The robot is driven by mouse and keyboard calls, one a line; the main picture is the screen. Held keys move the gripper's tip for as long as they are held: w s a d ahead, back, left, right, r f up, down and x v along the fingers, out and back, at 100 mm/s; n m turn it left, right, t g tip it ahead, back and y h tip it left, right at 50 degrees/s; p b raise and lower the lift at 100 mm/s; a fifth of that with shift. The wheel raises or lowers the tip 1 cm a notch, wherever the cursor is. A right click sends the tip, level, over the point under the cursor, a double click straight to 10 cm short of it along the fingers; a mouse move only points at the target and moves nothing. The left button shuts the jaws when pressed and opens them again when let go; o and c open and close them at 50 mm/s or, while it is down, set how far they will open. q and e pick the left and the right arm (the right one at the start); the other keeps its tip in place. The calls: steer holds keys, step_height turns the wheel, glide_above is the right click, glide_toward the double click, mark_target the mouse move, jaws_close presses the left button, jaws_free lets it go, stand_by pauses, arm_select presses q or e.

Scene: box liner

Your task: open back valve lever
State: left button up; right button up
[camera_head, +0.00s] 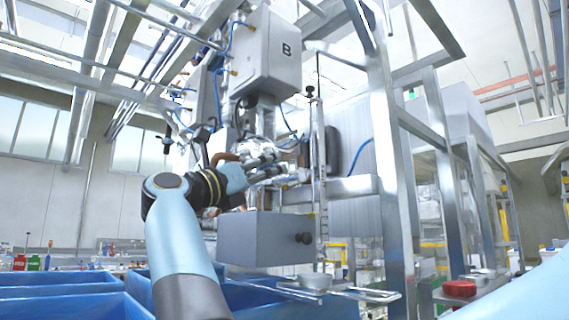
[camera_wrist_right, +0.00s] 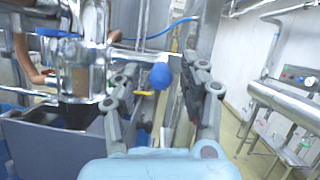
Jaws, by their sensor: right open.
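My right gripper (camera_head: 268,160) is at the pipework above a grey box (camera_head: 262,240) in the head view. In the right wrist view my right gripper (camera_wrist_right: 160,82) is open, with one finger on each side. A blue-tipped lever (camera_wrist_right: 161,76) shows in the gap between these fingers, its round end facing the camera. I see no finger touching it, and its depth between them is hard to tell. A second blue handle (camera_wrist_right: 58,33) sits on the metal pipework at the left. In the head view the gripper hides the levers. My left gripper is not in view.
A steel upright (camera_head: 395,190) stands to the right. Blue bins (camera_head: 60,290) fill the lower left. A red round object (camera_head: 459,288) lies at the lower right. A brown curved pipe (camera_wrist_right: 25,60) shows at left.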

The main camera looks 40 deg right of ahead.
steer(key=shift+x, duration=0.9)
steer(key=shift+a, duration=0.25)
steer(key=shift+c, duration=0.4)
steer(key=shift+d, duration=0.1)
jaws_close()
